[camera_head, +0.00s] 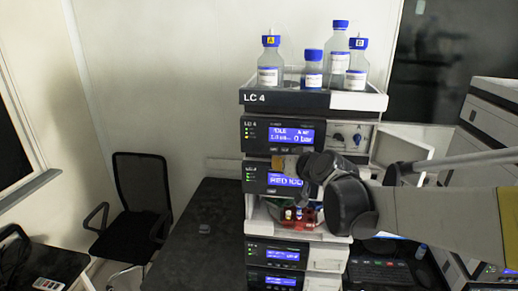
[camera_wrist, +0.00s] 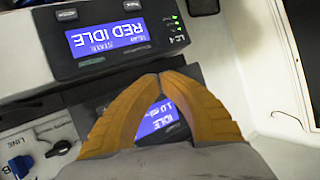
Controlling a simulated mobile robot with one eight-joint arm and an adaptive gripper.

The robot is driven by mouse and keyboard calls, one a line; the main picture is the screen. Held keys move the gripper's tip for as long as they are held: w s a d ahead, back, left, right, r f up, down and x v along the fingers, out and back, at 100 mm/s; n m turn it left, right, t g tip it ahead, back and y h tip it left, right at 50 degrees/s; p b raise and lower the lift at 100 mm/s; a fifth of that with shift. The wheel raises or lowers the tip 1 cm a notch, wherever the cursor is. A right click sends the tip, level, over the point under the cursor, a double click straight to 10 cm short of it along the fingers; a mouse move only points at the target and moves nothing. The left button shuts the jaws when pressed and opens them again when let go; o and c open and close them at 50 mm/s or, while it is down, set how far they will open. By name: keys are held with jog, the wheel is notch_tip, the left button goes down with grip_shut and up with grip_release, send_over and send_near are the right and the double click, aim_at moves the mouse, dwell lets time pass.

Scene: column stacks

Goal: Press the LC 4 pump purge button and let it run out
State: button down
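The LC 4 pump module (camera_head: 256,122) is near the top of the stack, with a blue display (camera_head: 292,133) reading IDLE and 0 bar. A row of small buttons (camera_head: 272,150) sits below that display; their labels are too small to read. My gripper (camera_head: 278,162) is in front of the stack, at the height of the pump's lower edge. In the wrist view, upside down, its yellow-orange fingers (camera_wrist: 162,75) meet at the tips with nothing between them. They hide much of the pump front, and the pump display (camera_wrist: 158,120) shows between them. I cannot tell whether they touch the panel.
A module reading RED IDLE (camera_head: 285,180) is directly below the pump. Bottles (camera_head: 313,70) stand in the top tray (camera_head: 285,99). An open door panel (camera_head: 401,150) is right of the pump. Dark knobs (camera_head: 338,138) sit on the pump's right side. A keyboard (camera_head: 378,272) lies lower right.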

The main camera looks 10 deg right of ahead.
aim_at(276, 154)
jog(key=shift+w+d, duration=0.2)
jog(key=shift+w, duration=0.45)
jog(key=shift+w+d, duration=0.2)
jog(key=shift+w, duration=0.4)
jog(key=shift+b, duration=0.3)
jog(key=shift+w+d, duration=0.15)
jog(key=shift+w, duration=0.25)
jog(key=shift+w+d, duration=0.15)
jog(key=shift+w, duration=0.2)
dwell(0.9)
jog(key=shift+s, duration=0.1)
jog(key=shift+s+a, duration=0.3)
jog(key=shift+s, duration=0.4)
jog(key=s, duration=0.1)
jog(key=s+a, duration=0.1)
jog(key=s, duration=0.2)
jog(key=shift+s+a, duration=0.25)
jog(key=shift+s, duration=0.15)
